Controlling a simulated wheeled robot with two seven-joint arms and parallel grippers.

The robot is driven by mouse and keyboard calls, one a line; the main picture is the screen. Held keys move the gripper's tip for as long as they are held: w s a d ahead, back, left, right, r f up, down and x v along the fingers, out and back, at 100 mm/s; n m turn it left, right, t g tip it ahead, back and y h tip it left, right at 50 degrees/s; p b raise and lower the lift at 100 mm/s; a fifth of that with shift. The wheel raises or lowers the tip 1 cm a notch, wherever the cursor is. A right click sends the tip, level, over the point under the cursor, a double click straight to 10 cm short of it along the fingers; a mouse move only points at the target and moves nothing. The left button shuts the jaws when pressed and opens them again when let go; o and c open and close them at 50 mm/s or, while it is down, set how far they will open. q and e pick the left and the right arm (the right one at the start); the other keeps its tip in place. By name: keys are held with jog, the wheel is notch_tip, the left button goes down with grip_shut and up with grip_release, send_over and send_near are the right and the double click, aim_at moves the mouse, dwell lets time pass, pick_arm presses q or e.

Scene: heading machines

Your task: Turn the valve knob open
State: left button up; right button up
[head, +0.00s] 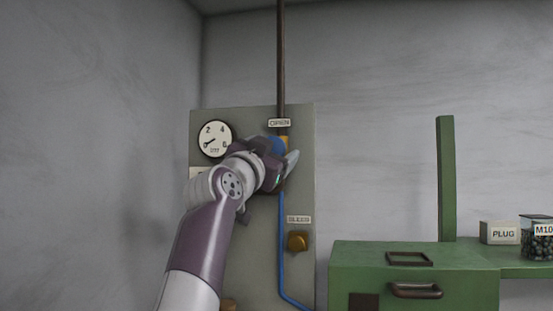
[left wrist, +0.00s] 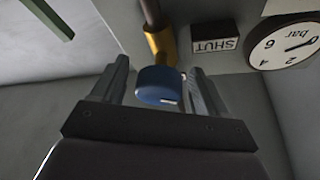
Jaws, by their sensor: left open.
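The blue valve knob (left wrist: 157,84) sits between the two open fingers of my left gripper (left wrist: 156,70) in the left wrist view. A small pale mark shows on its edge. I cannot tell whether either finger touches it. In the head view the knob (head: 275,143) is mostly hidden behind my left gripper (head: 284,153), just under the OPEN label (head: 279,123). The left wrist view shows the SHUT label (left wrist: 215,44) upside down beside the brass valve body (left wrist: 162,48). My right gripper is not in view.
A round pressure gauge (head: 215,139) is on the grey panel (head: 252,118), left of the knob. A brass BLEED knob (head: 297,241) with its label (head: 299,220) is lower down. A blue tube (head: 281,230) runs down the panel. A green machine (head: 415,260) stands at right.

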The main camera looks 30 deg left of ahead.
pick_arm(q)
jog(key=b+v, duration=0.6)
jog(key=v, duration=0.4)
jog(key=shift+s+f+b, duration=0.25)
jog(key=shift+f+b, duration=0.05)
jog(key=shift+b, duration=0.05)
